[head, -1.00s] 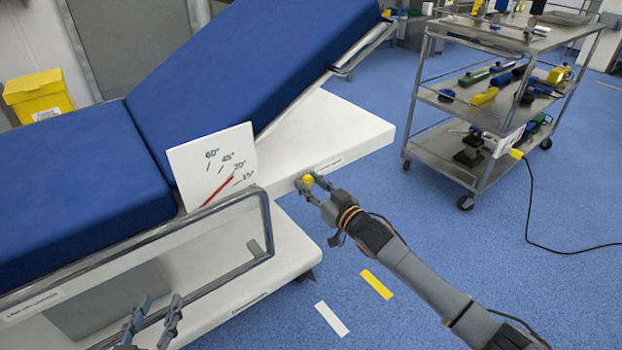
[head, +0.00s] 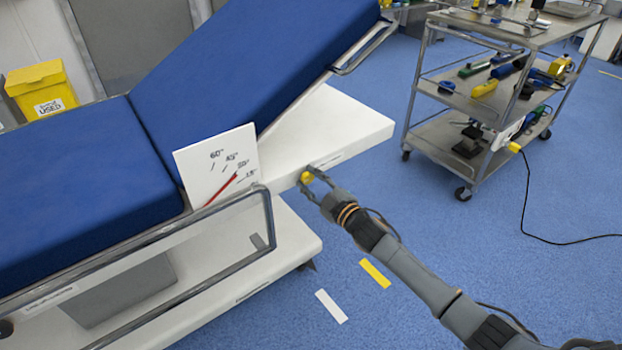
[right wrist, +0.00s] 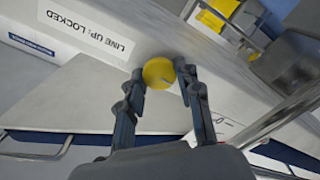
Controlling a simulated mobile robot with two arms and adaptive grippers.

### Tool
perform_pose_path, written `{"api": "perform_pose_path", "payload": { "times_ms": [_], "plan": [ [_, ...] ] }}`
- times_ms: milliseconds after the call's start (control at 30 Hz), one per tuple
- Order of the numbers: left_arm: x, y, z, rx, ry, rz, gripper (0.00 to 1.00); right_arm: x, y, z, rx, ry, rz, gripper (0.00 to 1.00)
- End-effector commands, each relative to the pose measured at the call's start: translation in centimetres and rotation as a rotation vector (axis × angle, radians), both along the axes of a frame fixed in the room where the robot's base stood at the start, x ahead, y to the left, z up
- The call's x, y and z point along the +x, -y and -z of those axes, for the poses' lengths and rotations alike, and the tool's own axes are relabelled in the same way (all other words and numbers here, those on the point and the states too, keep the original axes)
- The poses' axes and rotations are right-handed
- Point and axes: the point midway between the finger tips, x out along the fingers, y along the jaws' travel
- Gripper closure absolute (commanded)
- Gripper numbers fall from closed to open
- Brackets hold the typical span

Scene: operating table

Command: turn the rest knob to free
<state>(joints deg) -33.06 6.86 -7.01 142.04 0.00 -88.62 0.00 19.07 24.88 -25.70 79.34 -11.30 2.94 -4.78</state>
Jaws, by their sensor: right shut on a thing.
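The rest knob (head: 306,177) is small, round and yellow, on the white side face of the table's raised end. My right gripper (head: 310,180) has its fingers around it. In the right wrist view the knob (right wrist: 158,73) sits between the fingertips of my right gripper (right wrist: 160,80), with a faint short line on its face. A label reading "LINE UP: LOCKED" (right wrist: 92,36) is upside down beside it. The white angle panel (head: 218,172) has a red pointer (head: 221,189) near its lower marks. My left gripper is out of view.
The blue mattress (head: 75,180) has its back section (head: 240,85) raised. A metal side rail (head: 150,250) stands in front, left of my right arm. A steel trolley (head: 460,100) with tools stands at the right, and the floor between is open.

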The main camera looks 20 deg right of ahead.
Motion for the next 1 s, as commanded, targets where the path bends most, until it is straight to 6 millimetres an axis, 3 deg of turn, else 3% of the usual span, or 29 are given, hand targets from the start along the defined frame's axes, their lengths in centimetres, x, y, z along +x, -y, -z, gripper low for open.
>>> {"api": "perform_pose_path", "payload": {
  "times_ms": [167, 767, 800, 900, 1000],
  "plan": [
    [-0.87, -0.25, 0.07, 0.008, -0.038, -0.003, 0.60, -0.03, -0.05, 0.06, -0.063, 0.022, 0.000, 0.97],
    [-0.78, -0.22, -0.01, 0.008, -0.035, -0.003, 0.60, -0.04, -0.08, 0.09, -0.105, 0.037, -0.001, 0.97],
    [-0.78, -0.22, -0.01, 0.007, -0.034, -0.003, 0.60, -0.04, -0.08, 0.09, -0.105, 0.037, -0.001, 0.64],
    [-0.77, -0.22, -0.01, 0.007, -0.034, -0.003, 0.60, -0.04, -0.07, 0.09, -0.104, 0.037, -0.001, 0.43],
    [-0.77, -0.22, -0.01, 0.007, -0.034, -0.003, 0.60, -0.02, -0.07, 0.07, -0.104, 0.037, -0.001, 0.42]
  ]
}}
